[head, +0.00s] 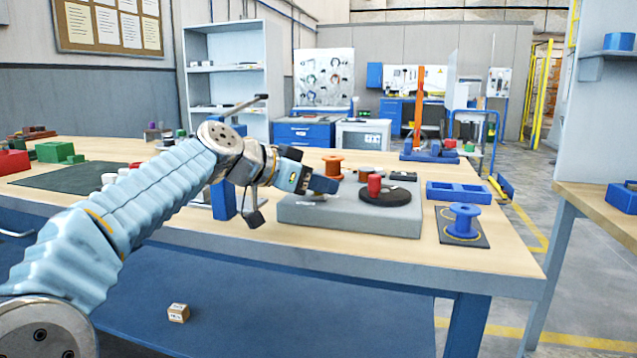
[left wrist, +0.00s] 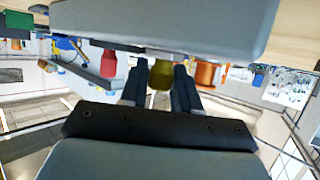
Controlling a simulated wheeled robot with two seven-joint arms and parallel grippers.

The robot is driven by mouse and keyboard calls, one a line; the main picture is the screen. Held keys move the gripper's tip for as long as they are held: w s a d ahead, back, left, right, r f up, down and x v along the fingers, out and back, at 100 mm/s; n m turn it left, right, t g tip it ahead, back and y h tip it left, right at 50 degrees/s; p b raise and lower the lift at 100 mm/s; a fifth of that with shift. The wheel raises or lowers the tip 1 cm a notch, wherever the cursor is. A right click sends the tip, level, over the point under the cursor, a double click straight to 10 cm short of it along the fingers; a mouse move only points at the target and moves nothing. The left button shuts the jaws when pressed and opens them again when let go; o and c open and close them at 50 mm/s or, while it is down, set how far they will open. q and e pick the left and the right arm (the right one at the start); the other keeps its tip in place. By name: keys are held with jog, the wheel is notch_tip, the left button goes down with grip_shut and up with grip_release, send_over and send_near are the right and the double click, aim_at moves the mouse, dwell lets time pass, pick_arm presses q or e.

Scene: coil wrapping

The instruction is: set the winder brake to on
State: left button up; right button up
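The winder has a grey base (head: 350,218) on the table, with a black disc (head: 385,197) and an upright red knob (head: 375,184) on top. My left gripper (head: 328,185) is low over the left part of the base, left of the red knob. In the left wrist view the picture is upside down, and the fingers (left wrist: 158,88) stand apart. An olive-yellow knob (left wrist: 161,74) shows between them; I cannot tell whether they touch it. The red knob (left wrist: 108,64) shows outside the fingers. No brake marking is readable. My right gripper is not in view.
An orange spool (head: 333,165) stands behind the winder. A blue tray (head: 458,192) and a blue spool (head: 463,220) on a dark mat are to its right. A green mat (head: 75,178) with blocks is at left. The table front right of the winder is clear.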

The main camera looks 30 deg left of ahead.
aim_at(300, 198)
pick_arm(q)
grip_shut()
jog(key=shift+s+a+b, duration=0.25)
jog(key=shift+a, duration=0.65)
jog(key=shift+s+a+b, duration=0.2)
jog(key=shift+a, duration=0.65)
jog(key=shift+o, duration=2.2)
grip_release()
jog(key=v, duration=1.4)
